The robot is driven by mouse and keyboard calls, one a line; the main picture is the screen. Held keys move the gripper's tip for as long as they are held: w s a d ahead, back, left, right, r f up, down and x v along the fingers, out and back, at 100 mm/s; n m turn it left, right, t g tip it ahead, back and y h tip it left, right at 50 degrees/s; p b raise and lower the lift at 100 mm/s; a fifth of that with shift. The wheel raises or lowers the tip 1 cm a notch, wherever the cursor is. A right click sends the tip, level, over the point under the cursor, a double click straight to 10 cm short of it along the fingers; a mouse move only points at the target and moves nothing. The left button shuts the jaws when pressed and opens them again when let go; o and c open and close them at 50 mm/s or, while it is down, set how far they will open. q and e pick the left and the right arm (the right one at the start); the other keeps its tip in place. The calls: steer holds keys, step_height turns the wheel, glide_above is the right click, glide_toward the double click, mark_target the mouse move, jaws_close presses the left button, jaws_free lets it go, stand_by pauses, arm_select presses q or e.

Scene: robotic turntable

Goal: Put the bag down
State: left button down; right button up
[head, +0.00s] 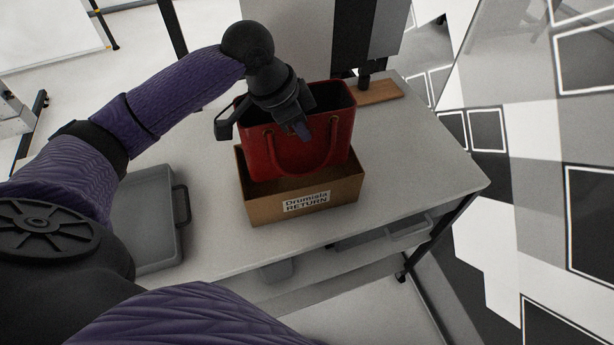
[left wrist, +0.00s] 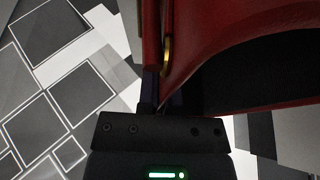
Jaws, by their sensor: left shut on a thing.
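In the left wrist view the red bag (left wrist: 230,45) fills the upper right, with a gold ring close to the fingers (left wrist: 163,92). My right gripper is not in view.
A grey tray (head: 155,240) with a dark handle lies left of the box. A wooden board (head: 380,92) with a dark stand is behind the bag. The table (head: 420,180) is bare to the right, and a shelf with grey bins is below.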

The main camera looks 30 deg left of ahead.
mark_target(302, 172)
arm_select(q)
step_height(302, 172, down, 11)
steer(key=b, duration=0.3)
steer(key=shift+r, duration=0.25)
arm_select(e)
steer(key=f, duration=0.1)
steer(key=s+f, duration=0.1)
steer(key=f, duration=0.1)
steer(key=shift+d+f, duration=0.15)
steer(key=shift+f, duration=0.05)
arm_select(q)
steer(key=c, duration=0.8)
jaws_free()
steer(key=p+v, duration=0.3)
steer(key=v, duration=0.9)
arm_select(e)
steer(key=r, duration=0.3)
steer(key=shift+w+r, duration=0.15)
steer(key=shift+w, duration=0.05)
